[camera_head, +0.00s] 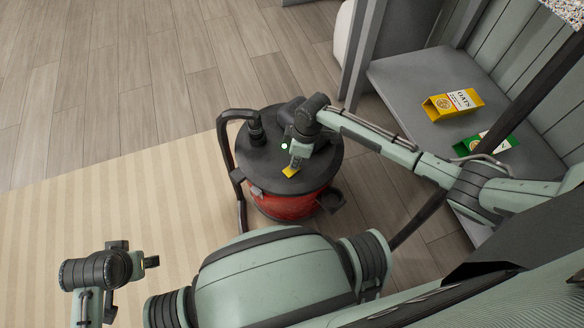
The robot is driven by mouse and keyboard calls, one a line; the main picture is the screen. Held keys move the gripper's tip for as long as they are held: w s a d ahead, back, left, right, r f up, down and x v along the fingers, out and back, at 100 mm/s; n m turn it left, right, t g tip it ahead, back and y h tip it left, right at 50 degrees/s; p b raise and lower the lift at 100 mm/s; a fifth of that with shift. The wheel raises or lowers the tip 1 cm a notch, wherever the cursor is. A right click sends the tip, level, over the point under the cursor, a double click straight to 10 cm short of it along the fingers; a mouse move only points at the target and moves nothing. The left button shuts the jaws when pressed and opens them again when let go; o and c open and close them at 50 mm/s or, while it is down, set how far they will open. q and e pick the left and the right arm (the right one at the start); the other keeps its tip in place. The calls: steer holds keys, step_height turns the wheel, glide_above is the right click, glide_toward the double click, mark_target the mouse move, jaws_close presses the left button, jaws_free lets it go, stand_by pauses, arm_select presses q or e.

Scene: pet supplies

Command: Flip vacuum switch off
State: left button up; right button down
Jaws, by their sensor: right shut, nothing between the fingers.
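The vacuum (285,205) stands on the floor near the middle of the head view, with a red body, a dark round lid and a black hose (228,150) on its left. My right gripper (294,165) points down over the lid, shut and empty. A small yellow piece (290,172) shows right at its fingertips; whether it is the switch or a label, and whether the fingers touch it, I cannot tell. My arm hides part of the lid. My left gripper (148,262) is at the lower left, well away from the vacuum; its jaw state is unclear.
A grey bench (400,82) at the right holds a yellow oats box (453,103) and a green-and-white box (484,144). A grey post (357,60) stands behind the vacuum. A beige striped rug (90,210) and open wooden floor lie to the left.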

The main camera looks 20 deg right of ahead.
arm_select(q)
steer(key=shift+r, duration=0.1)
arm_select(e)
steer(key=shift+r, duration=0.2)
steer(key=shift+r+p, duration=0.6)
steer(key=shift+p, duration=0.35)
steer(key=shift+r+p, duration=0.9)
steer(key=shift+p, duration=0.1)
steer(key=shift+r+p, duration=0.75)
steer(key=shift+p, duration=0.05)
arm_select(q)
steer(key=s+f+g, duration=0.1)
steer(key=s+f, duration=0.3)
steer(key=f, duration=0.8)
steer(key=shift+a+p, duration=0.4)
arm_select(e)
steer(key=shift+r, duration=1.05)
